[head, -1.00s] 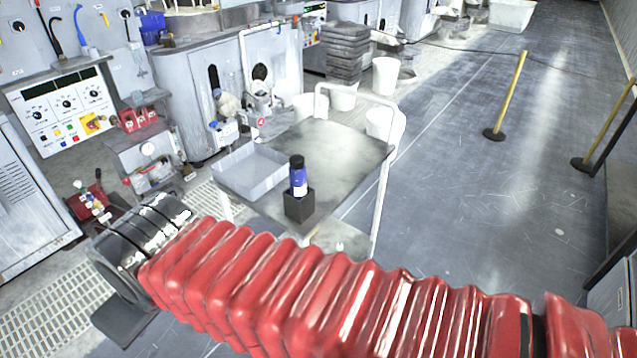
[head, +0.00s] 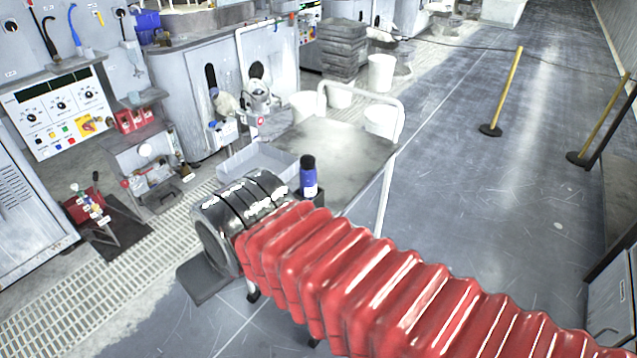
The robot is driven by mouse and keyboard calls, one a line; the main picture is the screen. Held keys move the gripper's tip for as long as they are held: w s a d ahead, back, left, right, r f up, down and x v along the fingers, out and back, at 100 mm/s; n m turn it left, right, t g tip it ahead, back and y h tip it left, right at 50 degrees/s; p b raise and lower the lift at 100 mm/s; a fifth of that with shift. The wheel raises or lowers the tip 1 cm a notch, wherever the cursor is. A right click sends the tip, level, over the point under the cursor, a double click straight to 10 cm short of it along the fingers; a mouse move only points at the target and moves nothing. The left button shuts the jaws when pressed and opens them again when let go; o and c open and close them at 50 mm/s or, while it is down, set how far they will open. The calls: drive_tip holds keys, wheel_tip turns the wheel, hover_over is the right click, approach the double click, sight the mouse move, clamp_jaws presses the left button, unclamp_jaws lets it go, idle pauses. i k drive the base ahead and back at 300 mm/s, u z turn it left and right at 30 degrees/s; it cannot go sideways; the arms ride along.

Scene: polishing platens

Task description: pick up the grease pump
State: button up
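No object can be named with certainty as the grease pump. My arm, in a red bellows sleeve, ends in a black and silver cuff. A dark flat part below it (head: 208,277) seems to belong to my gripper, but no fingers show. It is apart from both objects.
The cart (head: 350,150) has a white rail and carries a grey open tray (head: 240,162). Grey machines and a control panel (head: 62,110) line the left. Yellow posts (head: 507,90) stand at the right. The floor between is largely clear.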

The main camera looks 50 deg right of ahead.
sight(308, 170)
drive_tip(key=z, duration=0.05)
drive_tip(key=i, duration=1)
